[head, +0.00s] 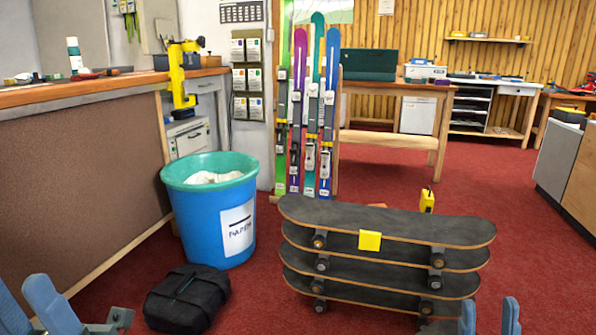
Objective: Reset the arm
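My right gripper (489,316) shows at the bottom edge, right of centre, as two upright blue fingers. They stand apart with only red carpet between them, so it is open and empty, in front of the skateboard stack. My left gripper (28,302) is at the bottom left corner, partly cut off by the frame. Its two blue fingers are apart with nothing seen between them. No object touches either gripper as far as this view shows.
A stack of several skateboards (420,224) with a yellow note stands at the front right. A black bag (187,300) and a blue paper bin (205,215) stand left of it. A brown-panelled bench (80,180) fills the left. Red carpet is clear at right.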

